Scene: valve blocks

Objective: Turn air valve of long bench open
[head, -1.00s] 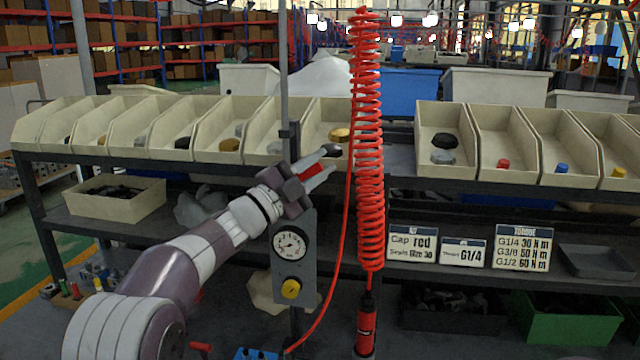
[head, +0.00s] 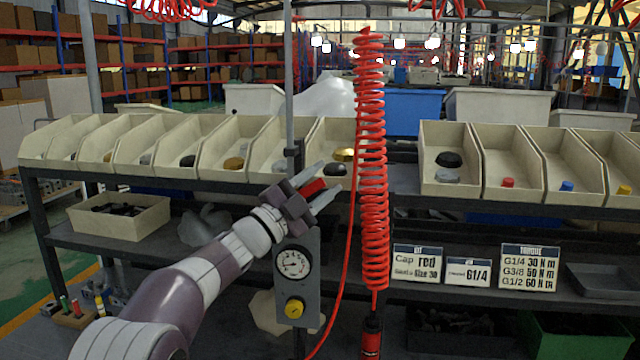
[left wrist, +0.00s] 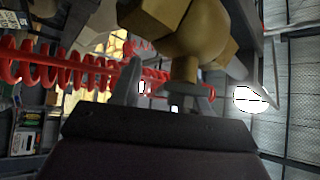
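My left gripper (head: 325,181) is beside the upright post, just above a grey panel (head: 312,240) with a round gauge (head: 293,263) and a yellow knob (head: 294,307). Its two fingers stand apart, with a red piece (head: 313,188) between them in the head view. In the left wrist view a brass-coloured valve-like body (left wrist: 190,30) with a short stem fills the top, very close to the fingers (left wrist: 165,92). I cannot tell whether the fingers touch it or how the red piece joins it. My right gripper is not in view.
A red coiled hose (head: 372,170) hangs just right of my left gripper, with a thin red line beside it. Beige bins (head: 230,150) line the upper shelf behind. Label cards (head: 417,262) and a green crate (head: 575,340) are at lower right.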

